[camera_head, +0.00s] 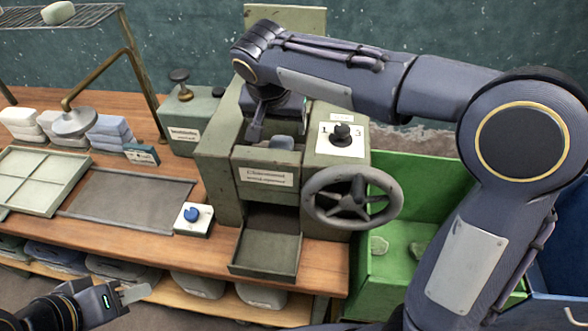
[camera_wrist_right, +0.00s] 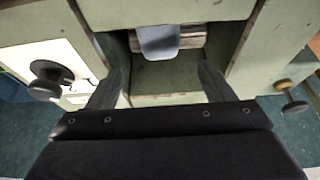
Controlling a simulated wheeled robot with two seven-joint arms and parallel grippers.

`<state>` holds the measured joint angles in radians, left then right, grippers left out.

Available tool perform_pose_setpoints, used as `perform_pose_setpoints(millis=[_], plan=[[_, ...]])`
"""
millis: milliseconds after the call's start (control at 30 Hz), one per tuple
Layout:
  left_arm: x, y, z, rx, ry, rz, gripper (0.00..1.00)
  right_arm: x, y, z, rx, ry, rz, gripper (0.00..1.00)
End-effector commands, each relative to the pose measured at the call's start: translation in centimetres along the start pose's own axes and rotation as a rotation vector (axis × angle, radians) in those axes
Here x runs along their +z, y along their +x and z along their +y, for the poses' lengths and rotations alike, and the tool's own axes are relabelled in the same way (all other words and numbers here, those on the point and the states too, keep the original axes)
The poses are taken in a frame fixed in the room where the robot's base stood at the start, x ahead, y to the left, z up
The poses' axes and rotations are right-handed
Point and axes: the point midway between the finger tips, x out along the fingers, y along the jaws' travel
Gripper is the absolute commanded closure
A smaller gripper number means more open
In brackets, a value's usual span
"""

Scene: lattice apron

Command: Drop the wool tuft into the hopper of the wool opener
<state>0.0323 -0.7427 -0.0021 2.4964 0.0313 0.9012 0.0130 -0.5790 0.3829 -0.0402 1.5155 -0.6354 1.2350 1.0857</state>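The wool opener (camera_head: 221,158) is a green machine on the bench, with a handwheel and a small tray at its front. A grey-blue wool tuft (camera_wrist_right: 159,42) lies in its hopper (camera_wrist_right: 165,78), draped over a brownish roller. The tuft also shows in the head view (camera_head: 282,143), partly hidden. My right gripper (camera_wrist_right: 161,70) is over the hopper, its fingers wide apart and nothing between them; the tuft lies beyond the fingertips. My left gripper (camera_head: 128,293) is low at the left, in front of the bench, apart from the machine; its finger gap is unclear.
The handwheel (camera_head: 352,197) and a black dial (camera_head: 342,134) are on the machine's right side. A green bin (camera_head: 420,176) with pale pieces stands to the right. A blue-button box (camera_head: 193,219), dark tray (camera_head: 130,199) and folded cloth stacks (camera_head: 108,132) are left.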

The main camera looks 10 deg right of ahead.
Motion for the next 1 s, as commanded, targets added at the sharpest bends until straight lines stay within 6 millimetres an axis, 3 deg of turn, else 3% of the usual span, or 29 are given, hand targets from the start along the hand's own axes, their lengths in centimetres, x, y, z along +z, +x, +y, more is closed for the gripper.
perform_pose_setpoints(millis=[267, 700, 1000], plan=[[0.0, 0.1, 0.0, 0.000, 0.000, 0.000, 0.64, 0.0, -0.3, 0.0, -0.001, 0.000, 0.001, 0.25], [0.2, 0.5, -0.2, 0.000, 0.000, 0.000, 0.64, 0.0, -6.9, -0.1, -0.003, 0.000, 0.001, 0.25], [0.2, 0.5, -0.2, 0.000, 0.000, 0.000, 0.64, 0.0, -7.8, 0.0, -0.001, 0.000, 0.000, 0.25]])
